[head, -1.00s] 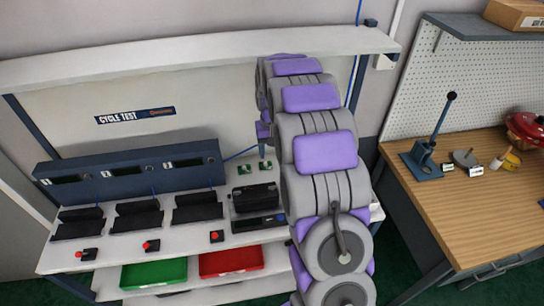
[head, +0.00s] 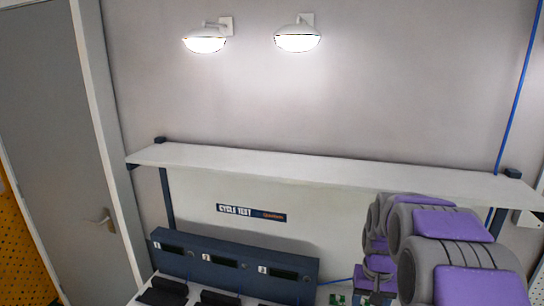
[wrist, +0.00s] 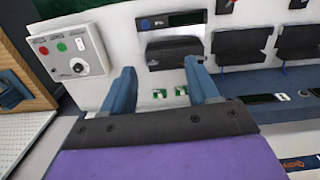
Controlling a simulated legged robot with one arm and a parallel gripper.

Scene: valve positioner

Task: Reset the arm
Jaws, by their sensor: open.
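My gripper (wrist: 160,68) is open and empty in the wrist view, its two blue fingers apart above the white bench (wrist: 128,30). Between and beyond the fingers are a dark cradle (wrist: 174,53) and two small green boards (wrist: 160,93). Nothing is held. In the head view my purple and grey arm fills the lower right, in front of the shelf and bench; the fingers cannot be made out clearly there.
A white shelf (head: 330,172) spans above the bench, over the numbered display unit (head: 235,264). A control box (wrist: 68,55) with coloured buttons sits at left in the wrist view. A grey door (head: 55,130) and two lit wall lamps (head: 298,38) show in the head view.

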